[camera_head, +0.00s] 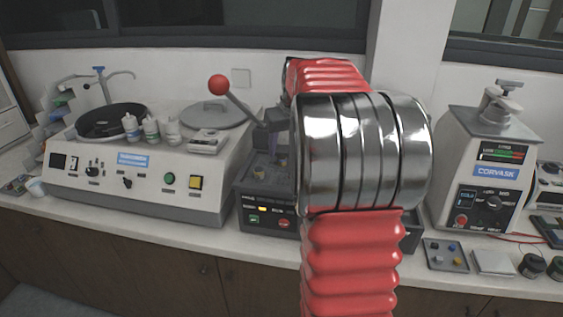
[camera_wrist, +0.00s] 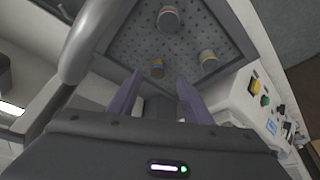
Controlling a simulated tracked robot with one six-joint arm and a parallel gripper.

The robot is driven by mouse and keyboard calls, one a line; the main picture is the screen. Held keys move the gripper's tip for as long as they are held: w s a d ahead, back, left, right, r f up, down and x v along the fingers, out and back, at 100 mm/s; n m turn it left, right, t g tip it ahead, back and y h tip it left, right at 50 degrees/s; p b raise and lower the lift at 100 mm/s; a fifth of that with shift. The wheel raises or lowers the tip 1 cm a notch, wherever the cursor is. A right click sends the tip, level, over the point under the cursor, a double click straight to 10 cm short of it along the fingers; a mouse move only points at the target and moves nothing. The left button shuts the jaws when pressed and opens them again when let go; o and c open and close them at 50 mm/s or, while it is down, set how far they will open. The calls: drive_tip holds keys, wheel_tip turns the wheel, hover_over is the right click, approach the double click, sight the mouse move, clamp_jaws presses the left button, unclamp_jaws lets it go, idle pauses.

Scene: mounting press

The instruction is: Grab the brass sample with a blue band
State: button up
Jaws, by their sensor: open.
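In the wrist view, a small brass-coloured cylinder (camera_wrist: 157,68) stands on a grey perforated plate (camera_wrist: 205,28). It has a darker band that looks bluish, though it is small and dim. My gripper (camera_wrist: 157,84) is open and empty, its two purple-grey fingers pointing toward this cylinder. The cylinder appears just beyond the fingertips, between their lines; I see no contact. A larger grey cylinder with a reddish band (camera_wrist: 168,18) stands farther up, and a pale cylinder with a yellowish band (camera_wrist: 208,62) stands right. In the head view, my arm hides most of the gripper area.
A grey lever (camera_wrist: 92,38) runs close on the left in the wrist view; its red knob (camera_head: 218,85) shows in the head view. A white polishing machine (camera_head: 150,180) stands left, a CORVASK unit (camera_head: 480,165) right. A tray of small parts (camera_head: 434,264) lies on the bench.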

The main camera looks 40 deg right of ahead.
sight(282, 158)
drive_tip(key=shift+s+x, duration=0.2)
drive_tip(key=shift+x, duration=2.05)
drive_tip(key=shift+d, duration=0.1)
drive_tip(key=shift+c, duration=0.7)
clamp_jaws()
